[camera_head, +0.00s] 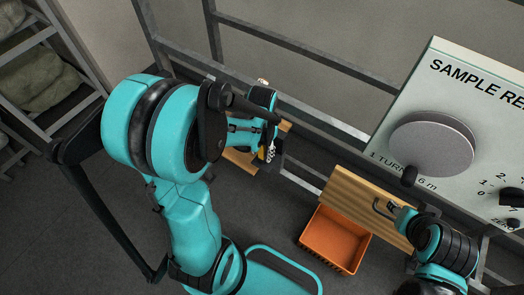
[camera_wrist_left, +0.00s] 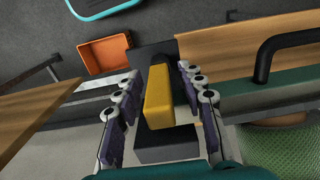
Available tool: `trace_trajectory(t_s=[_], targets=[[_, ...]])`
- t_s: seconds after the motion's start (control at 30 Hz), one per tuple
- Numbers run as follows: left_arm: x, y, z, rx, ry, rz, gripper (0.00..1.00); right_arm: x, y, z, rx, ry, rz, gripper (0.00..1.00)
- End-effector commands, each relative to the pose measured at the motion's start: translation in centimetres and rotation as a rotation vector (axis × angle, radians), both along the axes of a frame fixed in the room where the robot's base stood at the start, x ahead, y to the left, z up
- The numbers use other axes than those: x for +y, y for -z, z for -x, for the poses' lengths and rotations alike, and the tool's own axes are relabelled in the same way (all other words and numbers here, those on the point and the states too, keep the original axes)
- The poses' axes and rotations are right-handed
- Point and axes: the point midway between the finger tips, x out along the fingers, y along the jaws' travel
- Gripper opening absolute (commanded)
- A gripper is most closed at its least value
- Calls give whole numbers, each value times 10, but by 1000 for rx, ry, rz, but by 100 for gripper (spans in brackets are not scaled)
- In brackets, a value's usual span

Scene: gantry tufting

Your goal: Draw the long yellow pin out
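The yellow pin (camera_wrist_left: 159,97) shows in the left wrist view as a chunky yellow block standing out of a dark block (camera_wrist_left: 168,145). My left gripper (camera_wrist_left: 163,92) is open, with its purple-padded fingers on either side of the yellow piece and a visible gap on each side. In the head view my left gripper (camera_head: 268,148) is at the wooden board by the frame, and only a sliver of yellow shows there. The rest of the pin is hidden inside the dark block. My right gripper (camera_head: 394,210) is small and partly hidden at the lower right; its fingers are unclear.
An orange bin (camera_head: 336,240) stands on the floor below a wooden panel (camera_head: 365,203). A dark handle (camera_wrist_left: 284,50) sits on the panel to the right of the pin. A sample sign panel with a grey dial (camera_head: 432,143) stands at right. Metal rails run behind.

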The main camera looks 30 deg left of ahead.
Motion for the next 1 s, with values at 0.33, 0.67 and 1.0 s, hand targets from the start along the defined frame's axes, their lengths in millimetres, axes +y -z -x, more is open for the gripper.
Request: trace_trajectory(t_s=[0.33,0.67,1.0], targets=[[0,0,0,0,0,0,0,0,0,0,0,0,0,40],[0,-2,0,0,0,0,0,0,-2,0,0,0,0,40],[0,-12,0,0,0,0,0,0,-10,0,0,0,0,40]])
